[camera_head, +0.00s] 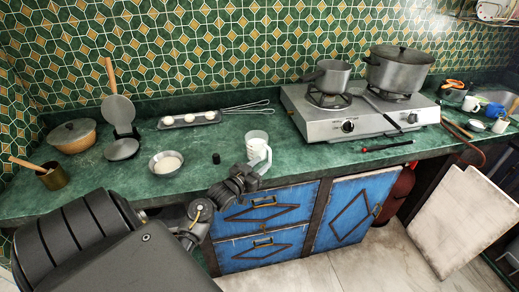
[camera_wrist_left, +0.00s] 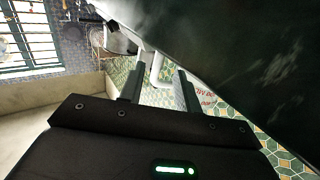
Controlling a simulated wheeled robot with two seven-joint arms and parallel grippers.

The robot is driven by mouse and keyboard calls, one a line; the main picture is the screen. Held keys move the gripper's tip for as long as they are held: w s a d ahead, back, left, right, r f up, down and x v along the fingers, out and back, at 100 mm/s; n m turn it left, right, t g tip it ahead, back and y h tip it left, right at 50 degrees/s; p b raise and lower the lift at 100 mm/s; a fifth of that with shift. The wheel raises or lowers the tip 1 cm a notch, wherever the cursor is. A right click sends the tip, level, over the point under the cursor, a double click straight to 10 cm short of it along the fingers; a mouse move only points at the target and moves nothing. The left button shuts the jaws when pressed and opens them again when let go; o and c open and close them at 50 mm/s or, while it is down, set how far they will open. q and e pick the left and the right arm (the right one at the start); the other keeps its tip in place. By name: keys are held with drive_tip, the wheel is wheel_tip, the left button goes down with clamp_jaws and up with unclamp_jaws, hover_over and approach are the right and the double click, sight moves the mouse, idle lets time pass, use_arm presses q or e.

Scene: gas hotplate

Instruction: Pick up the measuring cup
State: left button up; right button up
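The measuring cup (camera_head: 257,143) is a clear, whitish cup standing near the front edge of the green counter. Its white handle faces the front and also shows in the left wrist view (camera_wrist_left: 157,66). My left gripper (camera_head: 257,168) is at the handle, low at the counter's front edge. In the left wrist view, its two fingers (camera_wrist_left: 160,88) are apart, with the handle between their tips. I cannot tell whether either finger touches it. Red markings of the cup show past the right finger. My right gripper is not in view.
A small black item (camera_head: 216,158) and a metal bowl (camera_head: 166,163) of pale contents stand left of the cup. A tray with eggs (camera_head: 189,119) and a whisk (camera_head: 245,107) lie behind. The gas hotplate (camera_head: 352,117) with pots is to the right.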

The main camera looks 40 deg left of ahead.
sight(270, 157)
use_arm(q)
drive_tip(key=shift+w+r, duration=0.15)
drive_tip(key=w+p, duration=0.1)
drive_tip(key=w, duration=0.4)
drive_tip(key=shift+c, duration=0.4)
clamp_jaws()
